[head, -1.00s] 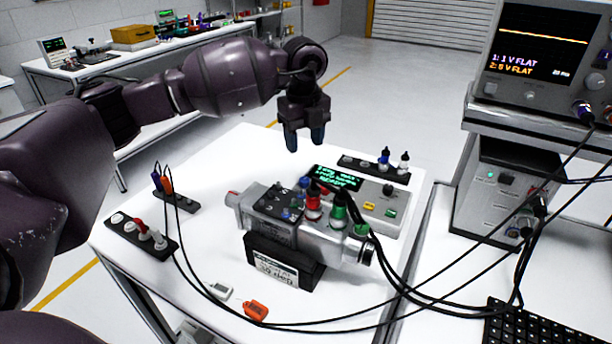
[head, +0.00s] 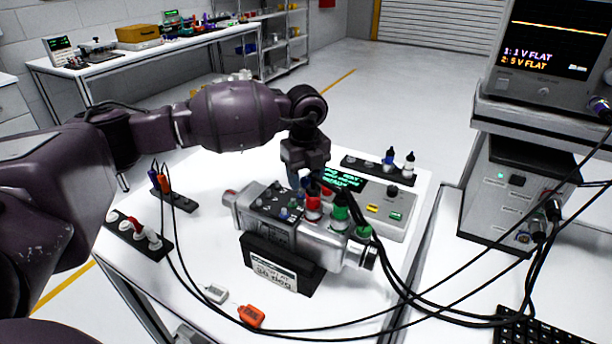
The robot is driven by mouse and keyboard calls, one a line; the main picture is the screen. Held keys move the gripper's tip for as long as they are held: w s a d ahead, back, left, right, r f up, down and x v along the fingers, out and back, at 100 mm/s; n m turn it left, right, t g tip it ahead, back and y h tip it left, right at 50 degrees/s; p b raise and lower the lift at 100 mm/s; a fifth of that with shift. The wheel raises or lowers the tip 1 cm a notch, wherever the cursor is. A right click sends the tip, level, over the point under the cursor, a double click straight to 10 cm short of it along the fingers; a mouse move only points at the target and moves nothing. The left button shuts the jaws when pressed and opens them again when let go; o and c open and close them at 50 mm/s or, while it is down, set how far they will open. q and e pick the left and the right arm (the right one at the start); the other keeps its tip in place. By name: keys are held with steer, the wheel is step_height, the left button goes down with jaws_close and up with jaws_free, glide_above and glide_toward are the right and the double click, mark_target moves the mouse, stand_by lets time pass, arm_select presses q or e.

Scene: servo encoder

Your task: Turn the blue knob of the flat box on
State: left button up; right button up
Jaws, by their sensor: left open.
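The flat box (head: 402,222) is grey and lies on the white table behind the metal servo cylinder. It has a green-text display (head: 345,178), a black knob, and yellow and green buttons. My left gripper (head: 308,180) is open and points down over the left end of the box, just behind the red connector. A small blue part shows by its fingertips. I cannot tell whether it is the blue knob or a fingertip, nor whether they touch. The gripper hides part of the display. My right gripper is not in view.
The servo cylinder (head: 322,243) with red and green connectors (head: 313,205) stands in front of the gripper. Black cables loop to the right. Connector strips (head: 378,171) lie behind and at left. An orange tag (head: 251,316) lies in front. A scope (head: 545,45) stands right.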

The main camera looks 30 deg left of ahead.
arm_select(q)
steer(key=c, duration=0.9)
steer(key=shift+c, duration=0.2)
